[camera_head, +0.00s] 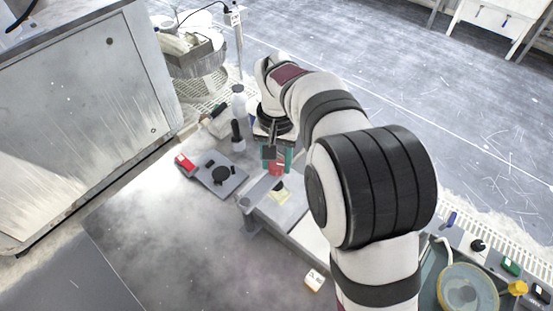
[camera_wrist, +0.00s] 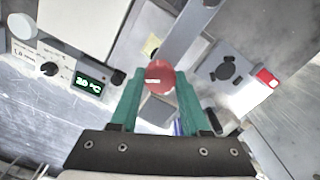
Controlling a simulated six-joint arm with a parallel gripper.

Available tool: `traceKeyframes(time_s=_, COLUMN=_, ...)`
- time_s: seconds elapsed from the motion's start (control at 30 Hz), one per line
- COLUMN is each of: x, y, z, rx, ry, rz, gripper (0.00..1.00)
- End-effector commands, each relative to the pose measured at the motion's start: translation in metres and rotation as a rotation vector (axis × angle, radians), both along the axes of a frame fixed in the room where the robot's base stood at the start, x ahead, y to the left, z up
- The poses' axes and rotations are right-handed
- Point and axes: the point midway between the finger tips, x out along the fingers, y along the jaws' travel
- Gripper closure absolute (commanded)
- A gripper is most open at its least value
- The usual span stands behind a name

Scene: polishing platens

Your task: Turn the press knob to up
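A round red knob (camera_head: 277,168) sits beside a grey bar at the middle table unit, partly hidden by my gripper in the head view. In the wrist view the red knob (camera_wrist: 159,76) shows a short pale mark on its face. My gripper (camera_head: 276,160) has green fingers and points down at the knob. In the wrist view my gripper (camera_wrist: 160,74) is open, with one fingertip on each side of the knob. Narrow gaps seem to show between fingers and knob; I cannot tell whether either finger touches it.
A grey plate with a black lobed knob (camera_head: 222,175) and a red switch (camera_head: 184,161) lies to the left. Dark-capped bottles (camera_head: 238,137) stand behind it. A panel with a lit temperature display (camera_wrist: 89,82) and black knob (camera_wrist: 49,69) shows in the wrist view. A small white block (camera_head: 314,280) lies in front.

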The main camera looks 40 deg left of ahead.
Motion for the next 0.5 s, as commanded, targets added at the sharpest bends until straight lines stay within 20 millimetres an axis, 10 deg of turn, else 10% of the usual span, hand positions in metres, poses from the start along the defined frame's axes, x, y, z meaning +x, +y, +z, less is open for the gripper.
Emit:
traceKeyframes(time_s=0.17, x=0.0001, y=-0.0002, z=0.0002, rx=0.000, ry=0.000, rz=0.000, gripper=1.00)
traceKeyframes(time_s=0.5, x=0.0001, y=0.0000, z=0.0004, rx=-0.001, ry=0.001, rz=0.275, gripper=1.00)
